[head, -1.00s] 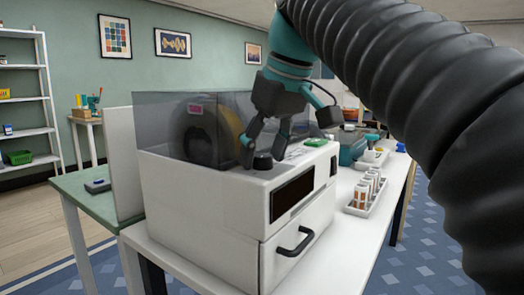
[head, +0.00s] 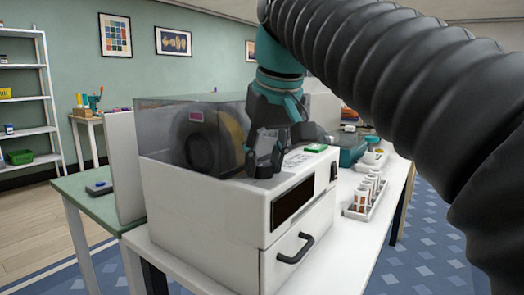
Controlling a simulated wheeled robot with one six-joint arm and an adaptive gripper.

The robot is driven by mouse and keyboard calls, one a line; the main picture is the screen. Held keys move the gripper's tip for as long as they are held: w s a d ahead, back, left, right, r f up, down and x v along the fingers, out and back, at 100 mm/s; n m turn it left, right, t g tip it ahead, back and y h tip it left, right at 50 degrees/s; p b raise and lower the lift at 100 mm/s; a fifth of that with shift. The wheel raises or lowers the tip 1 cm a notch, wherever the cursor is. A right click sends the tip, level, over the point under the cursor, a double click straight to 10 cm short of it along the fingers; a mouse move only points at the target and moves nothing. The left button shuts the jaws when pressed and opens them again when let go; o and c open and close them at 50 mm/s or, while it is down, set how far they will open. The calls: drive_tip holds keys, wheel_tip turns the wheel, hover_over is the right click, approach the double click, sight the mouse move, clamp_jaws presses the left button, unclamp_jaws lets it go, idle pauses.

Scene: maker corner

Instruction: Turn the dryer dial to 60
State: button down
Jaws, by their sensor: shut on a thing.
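The dryer (head: 215,200) is a white box with a smoky clear cover over a dark spool (head: 197,143). It has a dark display window (head: 293,200) and a black drawer handle (head: 296,248) on its front. My gripper (head: 264,168) points down at the dryer's top, just in front of the cover. Its fingers are closed around the black dial (head: 264,172), which they mostly hide. The dial's setting and any scale marks cannot be read from here.
A green item (head: 316,148) lies on the dryer's top, right of my gripper. A white tray (head: 352,212) of several small vials stands on the white table to the right. A green table (head: 85,205) is at left.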

drive_tip(key=m+h+p, duration=0.1)
drive_tip(key=m, duration=0.1)
drive_tip(key=m+h+p, duration=0.1)
drive_tip(key=m, duration=0.2)
drive_tip(key=shift+a+m, duration=0.2)
drive_tip(key=shift+m, duration=0.1)
drive_tip(key=m+h, duration=0.1)
drive_tip(key=m, duration=0.2)
drive_tip(key=m+g+h, duration=0.1)
drive_tip(key=m, duration=0.1)
drive_tip(key=shift+m+p, duration=0.4)
drive_tip(key=c, duration=0.8)
unclamp_jaws()
